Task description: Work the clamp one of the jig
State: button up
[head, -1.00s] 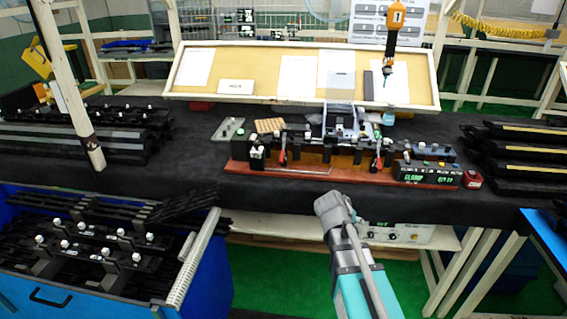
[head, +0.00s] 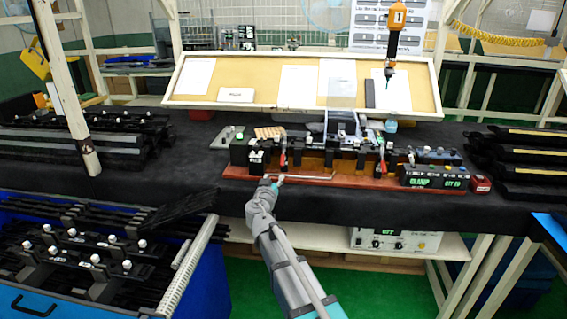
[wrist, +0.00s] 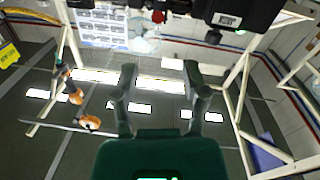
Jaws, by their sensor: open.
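The jig (head: 330,175) is a long reddish-brown base on the bench, carrying dark blocks and fixtures. A red-handled clamp (head: 283,160) stands upright near its left end, and a second red-handled clamp (head: 382,168) stands right of the middle. No number shows on either clamp. My gripper (head: 272,181) is at the jig's front edge, just below and left of the left clamp, apart from its handle. In the wrist view my gripper's fingers (wrist: 160,78) are spread with nothing between them. A small red thing (wrist: 158,17) shows beyond them at the top; I cannot tell whether it is a clamp handle.
A control box with green "CLAMP" lettering (head: 434,183) sits at the jig's right end, beside a small red box (head: 480,184). A screwdriver (head: 394,35) hangs above the bench. Dark trim parts (head: 95,240) fill the blue bin at left. Bare black bench lies left of the jig.

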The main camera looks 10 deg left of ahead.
aim_at(282, 162)
dwell(0.3)
jog(key=w, duration=0.4)
jog(key=w+d, duration=0.1)
jog(key=w, duration=0.8)
jog(key=shift+w+d, duration=0.25)
jog(key=shift+w, duration=0.15)
grip_shut()
jog(key=shift+d, duration=0.15)
